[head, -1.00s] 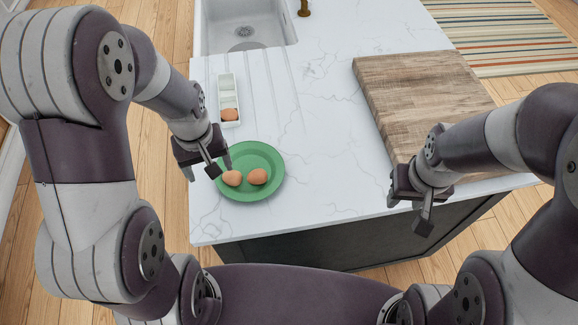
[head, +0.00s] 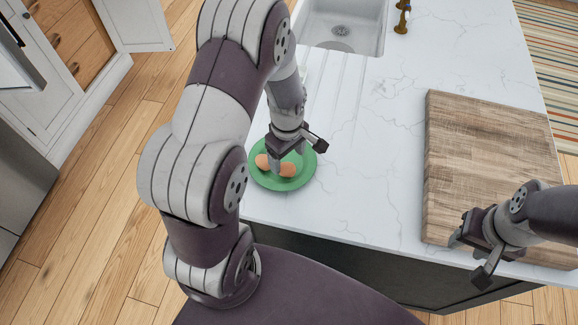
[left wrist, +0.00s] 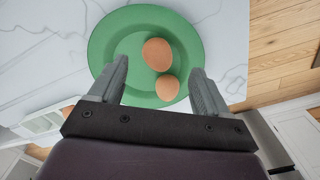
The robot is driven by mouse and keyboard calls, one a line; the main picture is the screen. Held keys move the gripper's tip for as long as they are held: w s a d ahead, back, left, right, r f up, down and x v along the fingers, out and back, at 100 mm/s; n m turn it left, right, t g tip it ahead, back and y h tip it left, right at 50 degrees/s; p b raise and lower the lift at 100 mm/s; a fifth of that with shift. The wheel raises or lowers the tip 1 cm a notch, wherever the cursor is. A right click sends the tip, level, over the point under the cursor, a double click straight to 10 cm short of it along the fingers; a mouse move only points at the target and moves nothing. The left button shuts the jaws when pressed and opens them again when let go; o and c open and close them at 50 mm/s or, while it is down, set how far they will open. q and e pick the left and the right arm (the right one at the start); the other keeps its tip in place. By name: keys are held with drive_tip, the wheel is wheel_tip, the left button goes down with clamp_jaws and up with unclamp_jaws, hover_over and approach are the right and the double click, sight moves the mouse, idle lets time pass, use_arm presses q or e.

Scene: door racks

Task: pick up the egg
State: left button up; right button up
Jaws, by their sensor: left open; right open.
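Two brown eggs lie on a green plate (head: 308,163) near the counter's front left edge. In the head view one egg (head: 262,161) is at the left and the other egg (head: 287,169) is partly behind my left gripper's finger. My left gripper (head: 294,157) is open above the plate. In the left wrist view one egg (left wrist: 157,54) lies between and beyond the fingertips, and the other egg (left wrist: 167,88) is nearer, by the right finger. Neither egg is visibly gripped. My right gripper (head: 469,258) is open and empty by the cutting board's front left corner.
A wooden cutting board (head: 480,150) lies on the right of the white counter (head: 375,150). A sink (head: 345,35) with a brass tap (head: 402,18) is at the back. The counter between plate and board is clear. My left arm hides the white egg tray's area.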

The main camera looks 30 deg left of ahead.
sight(286, 165)
use_arm(q)
drive_tip(key=f, duration=0.1)
drive_tip(key=f+p, duration=0.1)
drive_tip(key=f, duration=0.1)
drive_tip(key=a+f, duration=0.1)
drive_tip(key=f, duration=0.1)
drive_tip(key=shift+w+f+p, duration=0.1)
drive_tip(key=shift+w+p, duration=0.05)
drive_tip(key=shift+p, duration=0.25)
drive_tip(key=shift+d+f, duration=0.1)
drive_tip(key=shift+f, duration=0.15)
drive_tip(key=shift+w+d, duration=0.1)
drive_tip(key=shift+d, duration=0.05)
drive_tip(key=shift+c, duration=0.2)
drive_tip(key=c, duration=0.5)
drive_tip(key=shift+c, duration=0.9)
drive_tip(key=shift+r, duration=0.15)
